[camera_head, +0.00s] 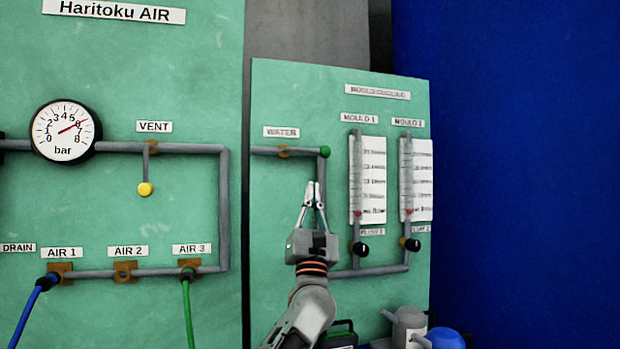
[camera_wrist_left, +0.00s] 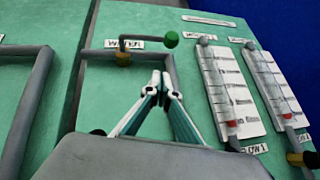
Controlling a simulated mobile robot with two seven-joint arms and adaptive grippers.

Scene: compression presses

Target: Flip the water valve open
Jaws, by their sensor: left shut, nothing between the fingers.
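The water valve has a brass body (camera_head: 283,151) on the grey pipe under the WATER label (camera_head: 281,132). Its green knob (camera_head: 325,152) shows to the right, near the pipe's corner. In the left wrist view the lever runs sideways from the brass body (camera_wrist_left: 123,59) to the green knob (camera_wrist_left: 171,39), in front of the label. My left gripper (camera_head: 314,184) points up, just below the green knob in the head view. Its fingertips (camera_wrist_left: 161,80) are together and empty, apart from the knob in the wrist view. My right gripper is not in view.
Two flow gauges, MOULD 1 (camera_head: 356,180) and MOULD 2 (camera_head: 406,180), stand right of the gripper, with black-knobbed valves below. A pressure gauge (camera_head: 66,131) and yellow-knobbed VENT valve (camera_head: 145,189) are on the left panel.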

